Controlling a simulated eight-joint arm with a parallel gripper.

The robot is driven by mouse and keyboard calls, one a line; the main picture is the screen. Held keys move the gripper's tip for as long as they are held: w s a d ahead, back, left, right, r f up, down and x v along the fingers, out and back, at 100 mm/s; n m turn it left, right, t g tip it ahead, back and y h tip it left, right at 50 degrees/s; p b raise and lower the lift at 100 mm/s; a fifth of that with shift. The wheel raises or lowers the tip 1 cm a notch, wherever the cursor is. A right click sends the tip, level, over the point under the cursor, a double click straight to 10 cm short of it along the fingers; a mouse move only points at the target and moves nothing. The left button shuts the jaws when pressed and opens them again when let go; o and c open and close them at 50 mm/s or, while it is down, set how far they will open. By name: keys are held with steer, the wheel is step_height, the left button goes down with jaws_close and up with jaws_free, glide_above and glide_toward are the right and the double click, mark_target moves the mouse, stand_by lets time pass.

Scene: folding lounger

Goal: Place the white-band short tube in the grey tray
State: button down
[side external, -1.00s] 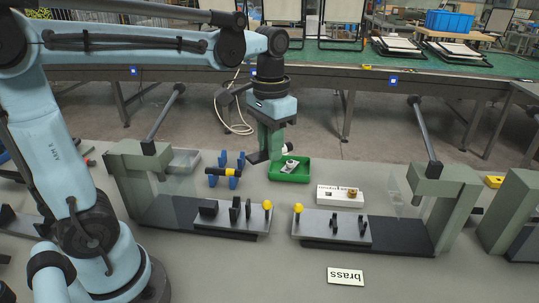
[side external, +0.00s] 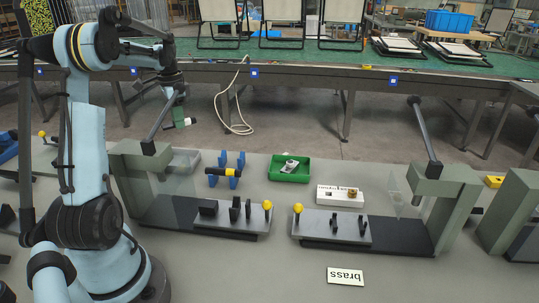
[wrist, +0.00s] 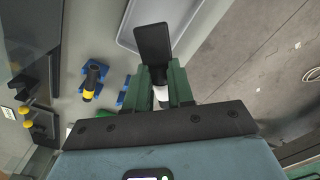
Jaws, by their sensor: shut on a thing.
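My gripper (side external: 180,116) is shut on the white-band short tube (side external: 188,122), raised high over the far left of the bench. In the wrist view the tube's white band (wrist: 161,93) shows between my fingers (wrist: 163,88), with a dark part pointing up the picture. The grey tray (side external: 186,158) lies on the bench behind the left green stand, partly hidden by it. In the wrist view the grey tray (wrist: 127,37) is at the top, its rim partly covered by the dark part.
A black tube with a yellow band (side external: 223,172) rests on blue holders (side external: 240,160). A green bin (side external: 289,176) with a metal part stands right of them. The left stand (side external: 135,175) has a slanted dark rod rising near my gripper. A white block (side external: 340,195) is farther right.

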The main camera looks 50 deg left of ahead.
mark_target(168, 128)
steer(key=shift+n, duration=0.6)
steer(key=s+f, duration=0.2)
steer(key=s, duration=0.1)
steer(key=shift+a+f, duration=0.2)
steer(key=shift+f, duration=0.1)
step_height(168, 128, down, 4)
steer(key=shift+f, duration=2.6)
steer(key=shift+f, duration=0.1)
steer(key=c, duration=1)
jaws_free()
step_height(168, 128, up, 12)
steer(key=shift+s+r, duration=0.15)
